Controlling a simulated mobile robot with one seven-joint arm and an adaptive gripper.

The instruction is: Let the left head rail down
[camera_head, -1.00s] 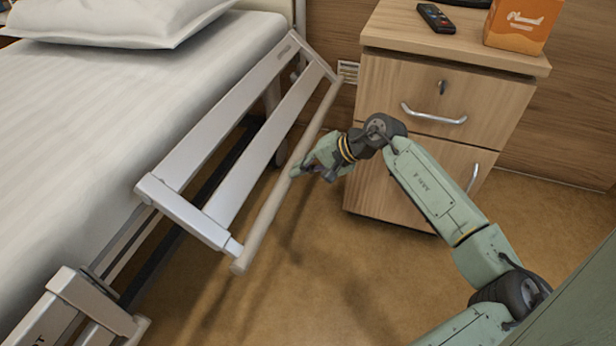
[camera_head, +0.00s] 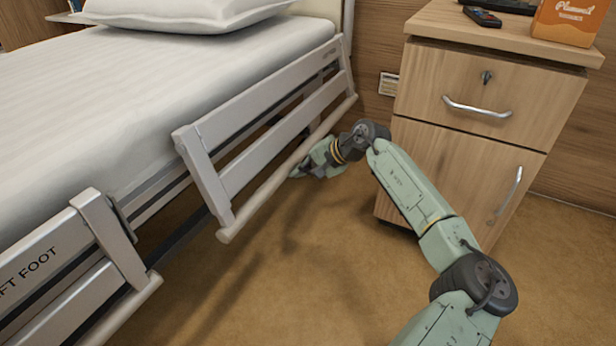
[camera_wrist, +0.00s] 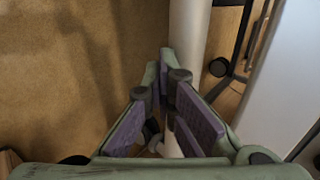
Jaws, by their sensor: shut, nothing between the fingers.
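The left head rail (camera_head: 248,121), a pale grey frame of flat bars with a beige round tube (camera_head: 285,168) along its outer lower edge, hangs at the bedside. It is tilted, its tube swung out from the bed and below mattress height.
The left foot rail (camera_head: 75,270) is at the lower left. A wooden bedside cabinet (camera_head: 480,120) stands right of my arm, with a remote (camera_head: 482,17) and an orange box (camera_head: 566,20) on top. Floor (camera_head: 290,290) in front of the rail is clear.

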